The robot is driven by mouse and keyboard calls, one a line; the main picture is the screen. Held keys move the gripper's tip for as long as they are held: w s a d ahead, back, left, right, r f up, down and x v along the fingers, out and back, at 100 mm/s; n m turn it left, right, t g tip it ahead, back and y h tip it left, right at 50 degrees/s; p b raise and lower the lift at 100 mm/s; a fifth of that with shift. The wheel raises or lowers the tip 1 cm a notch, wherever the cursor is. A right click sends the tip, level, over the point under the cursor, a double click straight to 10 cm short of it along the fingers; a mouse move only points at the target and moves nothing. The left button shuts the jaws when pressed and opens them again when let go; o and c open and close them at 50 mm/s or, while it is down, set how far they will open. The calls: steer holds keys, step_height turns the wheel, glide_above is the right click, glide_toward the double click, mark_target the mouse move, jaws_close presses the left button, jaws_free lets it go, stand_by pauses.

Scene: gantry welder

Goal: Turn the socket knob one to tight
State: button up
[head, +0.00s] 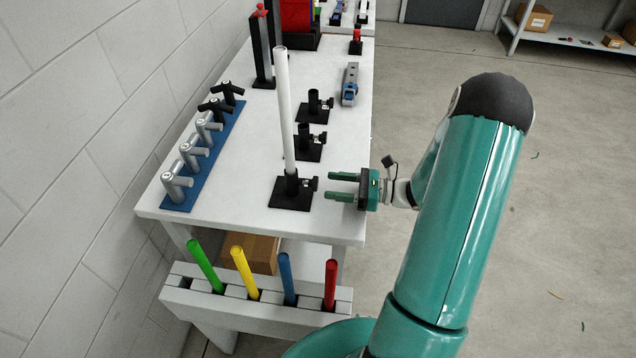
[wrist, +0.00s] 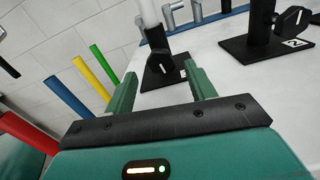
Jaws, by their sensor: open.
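Socket one (head: 291,190) is a black holder on a square plate near the front of the white table, with a tall white tube (head: 283,110) standing upright in it. Its small black knob (head: 310,184) sticks out on the right side. In the wrist view the knob (wrist: 182,66) faces me, with a white mark on it. My gripper (head: 338,186) is open and empty, to the right of the knob with its green fingers pointing at it. In the wrist view the knob lies beyond the gap between the fingertips (wrist: 163,78). The fingers look apart from the knob.
Two empty sockets (head: 310,145) (head: 315,105) with knobs stand behind. Several grey and black handles sit on a blue strip (head: 200,165) at left. A rack (head: 250,302) below the front edge holds green, yellow, blue and red tubes. A grey-blue tool (head: 350,85) lies behind.

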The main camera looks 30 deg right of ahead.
steer(key=v, duration=0.6)
steer(key=shift+s+d, duration=0.25)
steer(key=shift+d, duration=0.05)
steer(key=shift+a, duration=0.1)
steer(key=s+a+r+n+g+h, duration=0.2)
steer(key=a+r+n+g+h, duration=0.1)
steer(key=a+r+n+g, duration=0.3)
steer(key=s+a+r+n+g+h, duration=0.2)
steer(key=a+r+n+g, duration=0.2)
steer(key=a+n, duration=0.4)
steer(key=s+a+r+n+t+h, duration=0.5)
steer(key=s+a+r+n+h, duration=0.1)
steer(key=s+r+n+h, duration=0.3)
step_height(320, 180, up, 3)
steer(key=n+h, duration=0.1)
steer(key=n, duration=0.2)
steer(key=shift+t, duration=0.3)
steer(key=shift+f, duration=0.15)
